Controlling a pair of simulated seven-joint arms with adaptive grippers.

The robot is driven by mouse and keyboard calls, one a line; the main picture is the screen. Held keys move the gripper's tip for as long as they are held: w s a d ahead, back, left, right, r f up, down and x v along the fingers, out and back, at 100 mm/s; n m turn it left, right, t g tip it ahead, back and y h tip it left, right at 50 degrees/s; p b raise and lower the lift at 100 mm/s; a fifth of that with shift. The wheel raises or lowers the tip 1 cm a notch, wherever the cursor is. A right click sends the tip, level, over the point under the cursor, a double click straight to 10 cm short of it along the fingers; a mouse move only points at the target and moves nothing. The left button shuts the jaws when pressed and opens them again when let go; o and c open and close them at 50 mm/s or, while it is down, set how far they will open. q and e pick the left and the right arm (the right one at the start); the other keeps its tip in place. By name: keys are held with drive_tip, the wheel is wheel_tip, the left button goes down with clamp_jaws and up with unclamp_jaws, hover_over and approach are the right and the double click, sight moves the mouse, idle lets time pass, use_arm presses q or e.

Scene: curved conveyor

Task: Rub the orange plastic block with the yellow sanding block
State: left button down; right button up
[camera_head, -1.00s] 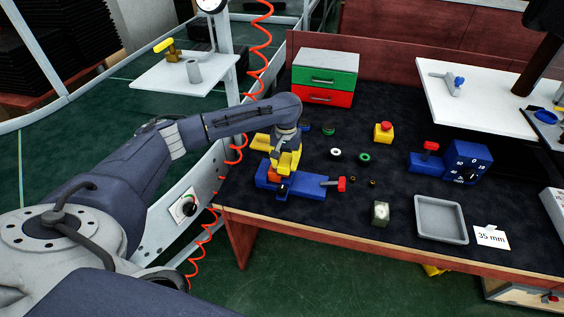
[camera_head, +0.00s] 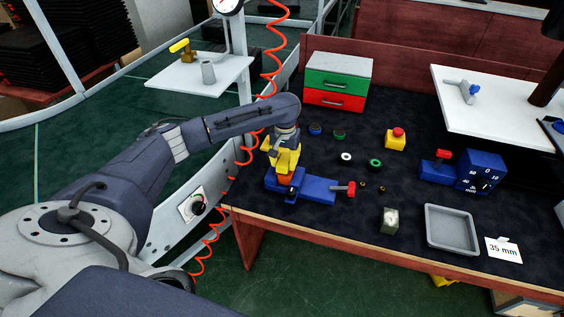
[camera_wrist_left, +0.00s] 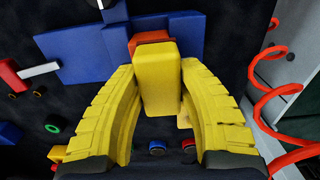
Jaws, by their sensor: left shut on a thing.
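The orange plastic block (camera_head: 285,180) sits in the blue vise (camera_head: 318,190) at the left of the bench, mostly hidden by my gripper. In the left wrist view its top edge (camera_wrist_left: 150,37) shows beyond the yellow sanding block. My left gripper (camera_head: 284,162) has yellow fingers shut on the yellow sanding block (camera_wrist_left: 158,78), one finger on each side. The sanding block is over or against the orange block; I cannot tell whether they touch. The vise has a red handle (camera_head: 351,188) on its right. My right gripper is not in view.
Several small rings, such as a green one (camera_head: 375,165), lie right of the vise. A greenish-grey block (camera_head: 390,221), a grey tray (camera_head: 430,240) and a "35 mm" card (camera_head: 504,250) are farther right. The green-and-red drawer box (camera_head: 337,80) stands behind. A red coiled hose (camera_head: 272,60) hangs at the left.

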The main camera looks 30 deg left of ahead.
use_arm(q)
drive_tip(key=shift+w+d, duration=0.3)
drive_tip(key=shift+d, duration=0.75)
drive_tip(key=shift+w+d, duration=0.25)
drive_tip(key=shift+d, duration=0.75)
drive_tip(key=shift+s+a, duration=0.25)
drive_tip(key=shift+a, duration=0.8)
drive_tip(key=shift+s+a, duration=0.3)
drive_tip(key=shift+a, duration=0.7)
drive_tip(key=shift+s+a, duration=0.25)
drive_tip(key=shift+a, duration=0.8)
wheel_tip(320, 180, up, 2)
drive_tip(key=shift+a+r, duration=0.1)
drive_tip(key=shift+r, duration=3)
